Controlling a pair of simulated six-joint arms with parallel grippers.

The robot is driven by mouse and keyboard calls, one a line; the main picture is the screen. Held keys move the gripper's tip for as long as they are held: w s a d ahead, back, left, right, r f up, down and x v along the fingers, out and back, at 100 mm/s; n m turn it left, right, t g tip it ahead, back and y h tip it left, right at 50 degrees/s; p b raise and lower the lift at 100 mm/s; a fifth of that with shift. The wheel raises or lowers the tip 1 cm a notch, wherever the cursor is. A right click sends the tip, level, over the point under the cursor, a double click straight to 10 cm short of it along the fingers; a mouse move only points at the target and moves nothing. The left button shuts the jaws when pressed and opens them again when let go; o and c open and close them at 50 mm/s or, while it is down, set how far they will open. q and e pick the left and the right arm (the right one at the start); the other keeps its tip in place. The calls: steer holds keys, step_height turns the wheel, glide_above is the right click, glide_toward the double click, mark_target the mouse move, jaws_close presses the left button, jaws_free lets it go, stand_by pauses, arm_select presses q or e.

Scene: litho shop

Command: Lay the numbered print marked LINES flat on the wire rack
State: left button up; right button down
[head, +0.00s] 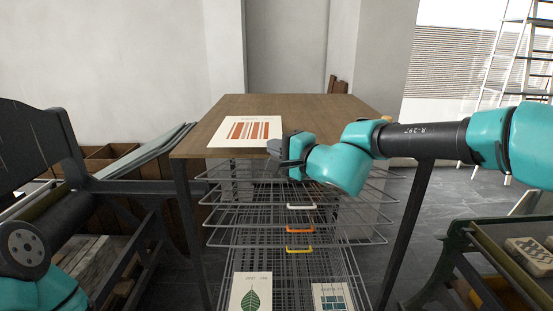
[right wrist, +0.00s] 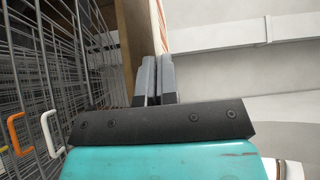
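A white print with orange-red stripes (head: 245,130) lies on the wooden table top (head: 300,103), near its front edge. Its small lettering is too small to read. My right gripper (head: 277,149) is at the print's front right corner, at the table's front edge. In the right wrist view its two grey fingers (right wrist: 156,78) are almost together, with the thin print edge (right wrist: 157,28) running down between them. The wire rack (head: 225,218) stands under the table, with several wire shelves pulled forward. My left gripper is out of view; only teal left arm parts show at lower left.
The shelves carry white (head: 300,207), orange (head: 299,230) and yellow (head: 299,250) handles. A leaf print (head: 250,293) and a blue grid print (head: 331,297) lie on the lowest visible level. A dark press (head: 40,165) stands left, and a bench (head: 500,250) with a block stands right.

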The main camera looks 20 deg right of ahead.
steer(key=shift+w, duration=0.2)
steer(key=shift+w+d+f, duration=0.1)
steer(key=shift+w+d, duration=0.1)
steer(key=shift+w, duration=0.3)
steer(key=shift+s+f, duration=0.1)
steer(key=shift+f, duration=1.7)
steer(key=c, duration=1.4)
jaws_free()
steer(key=v, duration=1.2)
